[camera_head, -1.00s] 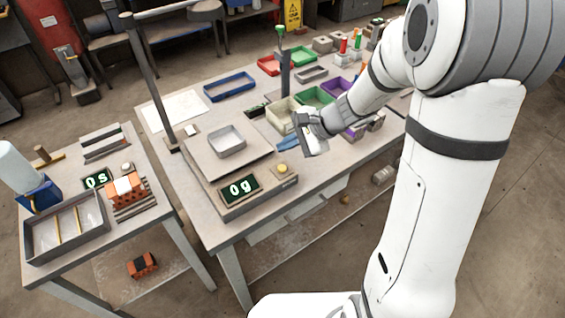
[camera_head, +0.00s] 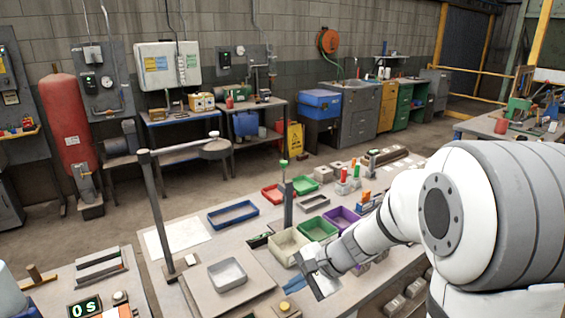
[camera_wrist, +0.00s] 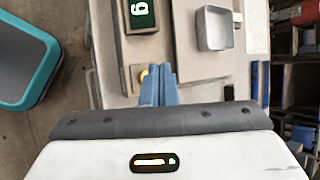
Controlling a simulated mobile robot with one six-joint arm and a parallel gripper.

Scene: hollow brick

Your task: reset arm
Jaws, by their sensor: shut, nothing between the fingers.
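My gripper (camera_head: 299,284) is above the front part of the workbench, just in front of the cream bin, in the head view. In the wrist view its two blue fingers (camera_wrist: 159,85) are together with nothing between them. A yellow button (camera_wrist: 145,76) and a grey metal tray (camera_wrist: 215,28) on the scale show beyond the fingers. The tray also shows in the head view (camera_head: 228,273), left of my gripper. My arm comes in from the right and hides part of the bench.
Bins in cream (camera_head: 287,247), green (camera_head: 317,228), purple (camera_head: 343,218), red (camera_head: 272,194) and blue (camera_head: 233,214) stand on the bench. A grey post (camera_head: 157,210) rises at left. A second table with a timer (camera_head: 85,307) is at lower left. A teal-rimmed container (camera_wrist: 50,65) shows in the wrist view.

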